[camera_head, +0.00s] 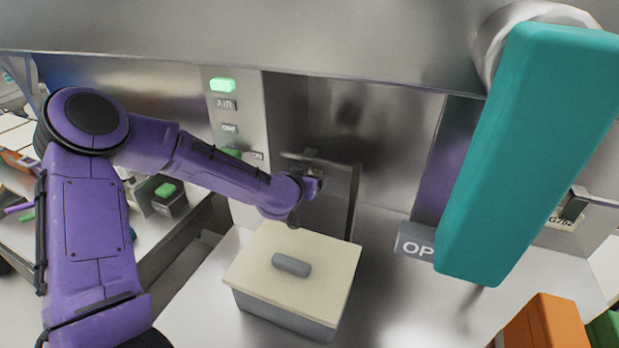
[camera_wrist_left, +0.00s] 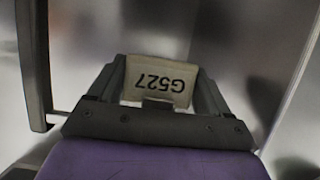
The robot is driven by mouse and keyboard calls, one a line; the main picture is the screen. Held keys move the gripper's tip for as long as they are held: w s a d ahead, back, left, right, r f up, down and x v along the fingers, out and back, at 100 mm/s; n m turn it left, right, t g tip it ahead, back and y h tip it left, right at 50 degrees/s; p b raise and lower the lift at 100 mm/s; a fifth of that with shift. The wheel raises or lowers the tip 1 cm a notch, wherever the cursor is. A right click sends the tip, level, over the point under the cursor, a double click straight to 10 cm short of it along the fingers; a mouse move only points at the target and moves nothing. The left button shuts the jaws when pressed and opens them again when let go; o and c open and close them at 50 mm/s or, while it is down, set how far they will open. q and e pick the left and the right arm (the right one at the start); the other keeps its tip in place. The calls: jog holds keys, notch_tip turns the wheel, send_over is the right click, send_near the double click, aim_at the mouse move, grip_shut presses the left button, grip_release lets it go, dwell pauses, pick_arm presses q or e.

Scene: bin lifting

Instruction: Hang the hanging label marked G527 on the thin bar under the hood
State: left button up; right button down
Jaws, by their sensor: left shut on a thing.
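My left gripper (camera_head: 316,182) comes in on a purple arm and is in front of the steel back wall under the hood. In the left wrist view its two fingers (camera_wrist_left: 160,90) are shut on the pale hanging label (camera_wrist_left: 160,78), whose G527 marking appears upside down. The label cannot be made out in the head view. A thin metal bar (camera_head: 335,162) with an upright post is right behind the gripper; a dark bent bar (camera_wrist_left: 35,70) shows left of the label, apart from it. My right gripper is not seen; only its teal arm shows.
A cream-lidded box (camera_head: 300,265) with a grey handle stands below the gripper. A panel with green buttons (camera_head: 222,85) is left of it. The hood (camera_head: 250,45) edge runs above. An orange block (camera_head: 545,325) is at lower right. Another label (camera_head: 562,218) shows at far right.

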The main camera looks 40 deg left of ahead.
pick_arm(q)
jog(key=shift+w, duration=0.1)
jog(key=o, duration=0.9)
jog(key=shift+d, duration=0.1)
jog(key=shift+o, duration=0.2)
jog(key=v, duration=0.7)
jog(key=shift+s, duration=0.25)
jog(key=shift+d, duration=0.1)
